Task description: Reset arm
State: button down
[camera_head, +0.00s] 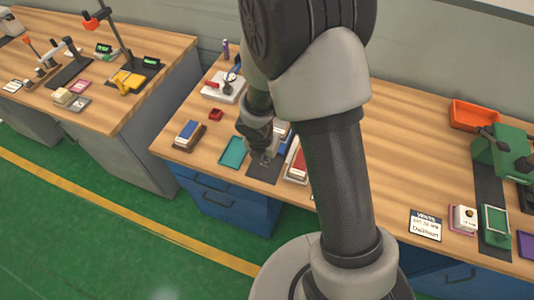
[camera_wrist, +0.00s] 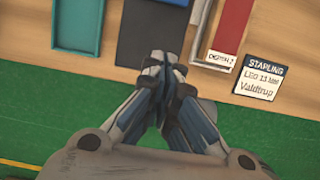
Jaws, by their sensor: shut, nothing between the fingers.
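My gripper (camera_wrist: 162,75) is shut and empty in the wrist view, its fingertips together over the lower edge of a dark mat (camera_wrist: 150,38). In the head view my gripper (camera_head: 265,158) is low over the same dark mat (camera_head: 262,174) near the front edge of the middle bench, partly hidden by my own arm. I cannot tell whether the fingertips touch the mat. My arm reaches down and across in front of the bench.
A teal tray (camera_head: 233,152) lies left of the mat, and a red-and-white holder (camera_head: 297,163) lies right of it. A blue block on a brown base (camera_head: 187,134) is further left. A green machine (camera_head: 503,150) and orange bin (camera_head: 473,115) stand at right. Green floor (camera_head: 90,220) lies in front.

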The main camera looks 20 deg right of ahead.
jog(key=shift+r, duration=0.2)
jog(key=s+d+r+m+t, duration=0.1)
jog(key=s+d+r+m, duration=0.15)
jog(key=r+m, duration=0.6)
jog(key=s+d+r+m, duration=0.25)
jog(key=r+m, duration=0.35)
jog(key=r, duration=0.5)
jog(key=s+a+r+m, duration=0.1)
jog(key=s+r+m, duration=0.3)
jog(key=s+m, duration=0.3)
jog(key=s+a+r+m+t+y, duration=0.1)
jog(key=s+a+r+m, duration=0.1)
jog(key=s+r+m, duration=0.2)
jog(key=s+m, duration=0.3)
jog(key=s, duration=0.1)
jog(key=shift+s+a+r+y, duration=0.25)
jog(key=shift+r+y, duration=0.05)
